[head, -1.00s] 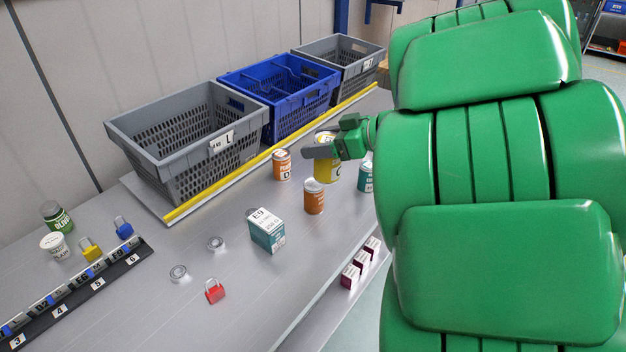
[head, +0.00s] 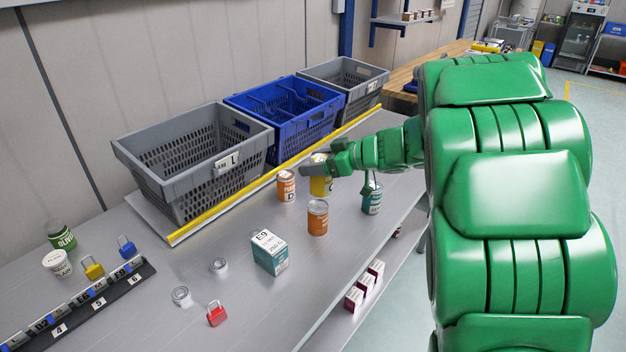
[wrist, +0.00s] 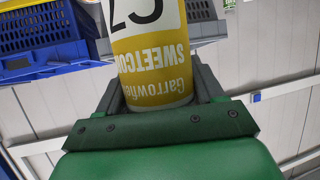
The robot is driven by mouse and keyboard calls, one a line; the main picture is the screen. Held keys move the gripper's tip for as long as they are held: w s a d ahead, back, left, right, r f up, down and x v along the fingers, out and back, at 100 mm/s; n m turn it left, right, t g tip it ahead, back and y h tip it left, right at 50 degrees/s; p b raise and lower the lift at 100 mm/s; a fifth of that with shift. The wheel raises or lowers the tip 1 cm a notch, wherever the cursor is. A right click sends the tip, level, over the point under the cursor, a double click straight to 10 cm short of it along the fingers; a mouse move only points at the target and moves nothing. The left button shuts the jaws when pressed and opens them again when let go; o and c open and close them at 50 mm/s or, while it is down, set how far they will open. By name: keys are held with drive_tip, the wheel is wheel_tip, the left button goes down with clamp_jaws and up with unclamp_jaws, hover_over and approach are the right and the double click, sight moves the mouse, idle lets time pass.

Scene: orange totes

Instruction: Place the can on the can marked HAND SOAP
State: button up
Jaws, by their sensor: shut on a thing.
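My gripper (head: 318,168) is shut on a yellow can (head: 321,187). In the wrist view the yellow can (wrist: 150,62) sits between the two fingers, its SWEETCORN label upside down in the picture. I cannot tell how high the held can is above the table. No HAND SOAP wording is readable on any can, so I cannot tell which one bears it.
A grey crate (head: 180,137), a blue crate (head: 322,117) and another grey crate (head: 366,76) line the back behind a yellow strip (head: 225,203). A teal-and-white box (head: 269,253), two metal rings and a red padlock (head: 216,314) lie on the grey table. Small boxes sit on a lower shelf.

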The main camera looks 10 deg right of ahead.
drive_tip(key=shift+w+a+f, duration=0.1)
drive_tip(key=shift+w+f, duration=0.6)
drive_tip(key=shift+f, duration=0.6)
drive_tip(key=shift+w+f, duration=0.65)
drive_tip(key=shift+f, duration=0.65)
drive_tip(key=shift+w+a+f, duration=0.1)
drive_tip(key=shift+w+f, duration=0.6)
drive_tip(key=shift+f, duration=0.6)
drive_tip(key=shift+d+f, duration=0.1)
drive_tip(key=o, duration=1.4)
drive_tip(key=shift+s+d+r, duration=0.25)
drive_tip(key=shift+d+r, duration=0.05)
drive_tip(key=shift+d, duration=0.1)
drive_tip(key=shift+v, duration=5.5)
